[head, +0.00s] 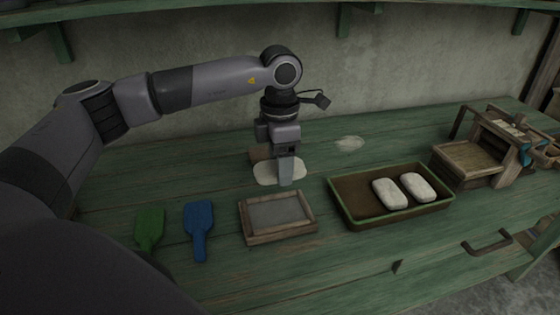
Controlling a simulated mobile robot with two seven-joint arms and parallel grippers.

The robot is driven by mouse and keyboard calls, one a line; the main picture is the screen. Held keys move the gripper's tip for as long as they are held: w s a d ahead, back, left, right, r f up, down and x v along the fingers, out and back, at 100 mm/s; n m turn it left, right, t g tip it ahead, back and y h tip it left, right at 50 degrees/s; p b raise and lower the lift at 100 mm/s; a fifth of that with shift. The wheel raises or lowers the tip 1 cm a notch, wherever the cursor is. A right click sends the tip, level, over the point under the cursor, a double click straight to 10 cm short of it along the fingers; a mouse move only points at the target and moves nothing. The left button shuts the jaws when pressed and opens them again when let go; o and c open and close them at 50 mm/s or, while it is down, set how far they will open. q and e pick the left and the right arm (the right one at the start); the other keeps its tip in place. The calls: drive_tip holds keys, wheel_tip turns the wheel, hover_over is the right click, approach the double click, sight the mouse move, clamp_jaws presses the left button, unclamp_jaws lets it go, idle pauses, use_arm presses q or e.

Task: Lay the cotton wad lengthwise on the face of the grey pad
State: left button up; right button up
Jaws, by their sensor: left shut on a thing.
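My left gripper (285,178) points down and is shut on a whitish, flattened oval, the cotton wad (264,174), which shows on both sides of the fingers. Its middle is hidden behind them. I cannot tell whether the wad touches the table or hangs just above it. The grey pad (278,214) lies in front of the gripper, face up in a wooden frame, with nothing on its face. The gripper is behind the pad, apart from it. My right gripper is not in view.
A brown tray (352,217) with a green rim stands to the right, holding two white wads (390,193) in its right part. Blue (198,217) and green (149,227) paddles lie to the left. A wooden device (470,160) stands at the right. A pale patch (349,143) lies behind the tray.

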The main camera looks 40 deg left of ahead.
use_arm(q)
drive_tip(key=shift+s+a, duration=0.3)
drive_tip(key=shift+s, duration=0.05)
drive_tip(key=shift+f, duration=0.2)
drive_tip(key=shift+f+b, duration=0.55)
wheel_tip(320, 180, down, 5)
drive_tip(key=b, duration=0.3)
drive_tip(key=shift+b, duration=0.3)
drive_tip(key=shift+f, duration=0.5)
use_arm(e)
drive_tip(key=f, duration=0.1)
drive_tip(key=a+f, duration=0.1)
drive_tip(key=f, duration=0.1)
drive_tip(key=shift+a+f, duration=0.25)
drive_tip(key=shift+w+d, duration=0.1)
use_arm(q)
drive_tip(key=o, duration=1)
drive_tip(key=shift+c, duration=0.2)
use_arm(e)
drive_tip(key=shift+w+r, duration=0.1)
